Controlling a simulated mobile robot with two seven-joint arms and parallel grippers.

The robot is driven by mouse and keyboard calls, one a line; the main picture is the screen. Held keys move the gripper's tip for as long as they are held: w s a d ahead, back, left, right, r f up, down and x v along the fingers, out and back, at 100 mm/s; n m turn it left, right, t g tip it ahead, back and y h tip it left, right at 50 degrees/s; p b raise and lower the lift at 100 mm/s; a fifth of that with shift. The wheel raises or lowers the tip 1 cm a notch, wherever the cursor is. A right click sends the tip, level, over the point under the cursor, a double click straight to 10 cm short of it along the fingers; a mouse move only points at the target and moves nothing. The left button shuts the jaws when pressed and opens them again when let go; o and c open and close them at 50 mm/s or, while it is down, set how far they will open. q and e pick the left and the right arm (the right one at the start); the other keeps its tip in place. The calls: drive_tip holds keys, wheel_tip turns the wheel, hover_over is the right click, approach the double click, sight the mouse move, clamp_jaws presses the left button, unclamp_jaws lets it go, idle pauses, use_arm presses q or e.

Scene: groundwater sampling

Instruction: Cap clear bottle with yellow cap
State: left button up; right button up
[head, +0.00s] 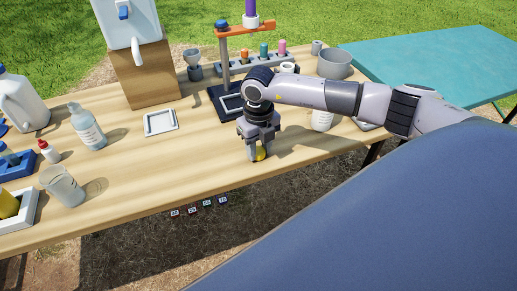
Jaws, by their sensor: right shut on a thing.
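A yellow cap (260,154) shows between the fingertips of my right gripper (258,155), low over the table near its front edge. The right gripper points down and is shut on the cap. Whether the cap touches the tabletop I cannot tell. A clear bottle (88,126) with a white label stands upright at the left of the table, well apart from the gripper. Its neck looks greyish, with no yellow on it. My left gripper is out of view.
A clear beaker-like container (62,186), a red-tipped dropper bottle (48,151) and a white jug (22,100) stand at the left. A white tray (160,122) lies mid-table. An orange-armed stand (225,62) is behind my gripper. The table's front middle is clear.

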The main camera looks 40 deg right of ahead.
sight(259, 151)
wheel_tip(259, 151, up, 20)
idle(0.3)
drive_tip(key=shift+f, duration=0.15)
idle(0.4)
